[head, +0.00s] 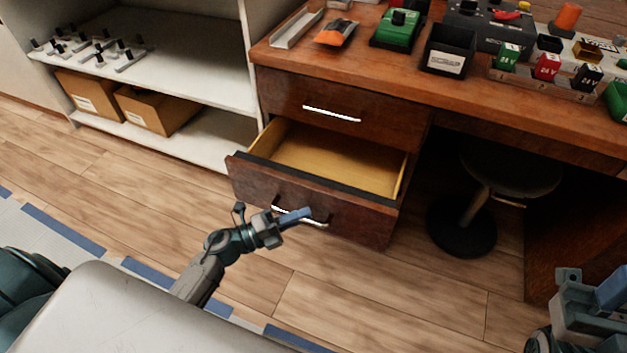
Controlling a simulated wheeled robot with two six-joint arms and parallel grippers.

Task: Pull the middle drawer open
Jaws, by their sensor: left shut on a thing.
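The middle drawer (350,210), dark brown wood with a pale yellow inside, stands pulled well out of the desk, below the shut top drawer (385,122). Its inside looks empty. My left gripper (297,216) is at the drawer front, shut on its metal handle (318,222), and its blue fingertip covers part of the handle. My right gripper (603,295) is at the lower right, well apart from the drawer; its finger gap does not show clearly. Any drawer below is hidden by the open one.
A dark stool (510,175) stands under the desk to the right of the drawers. A white shelf (185,75) with cardboard boxes (150,110) stands at left. The wooden desk top (290,52) bears electrical parts. The floor before the drawer is clear apart from my arm.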

